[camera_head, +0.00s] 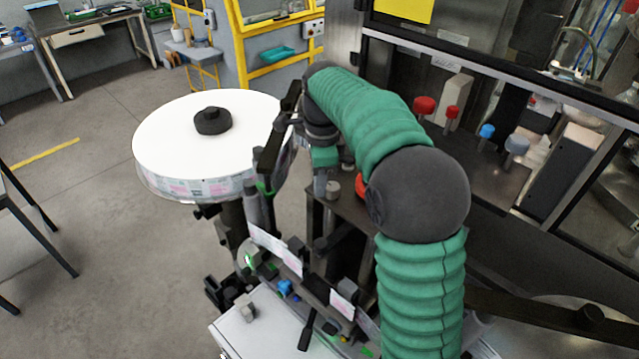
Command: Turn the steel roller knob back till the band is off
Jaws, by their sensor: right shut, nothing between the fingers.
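My right arm, in a green ribbed sleeve, comes in from the bottom right and bends over the machine. Its dark gripper (268,163) is at the right edge of the large white reel (165,135); the fingers are shut with nothing between them. A small steel-grey knob (333,188) stands just right of the gripper, apart from it, partly among dark machine parts; I cannot tell if it is the roller knob. A printed label band (264,238) runs from below the reel along the machine. Its contact with any roller is hidden. My left gripper is not in view.
A black hub (212,120) tops the reel. Red (424,106), blue (487,131) and grey (516,146) knobs stand on the right behind my arm. A white box (240,335) is at the bottom. Open floor lies left; a yellow frame (240,60) stands behind.

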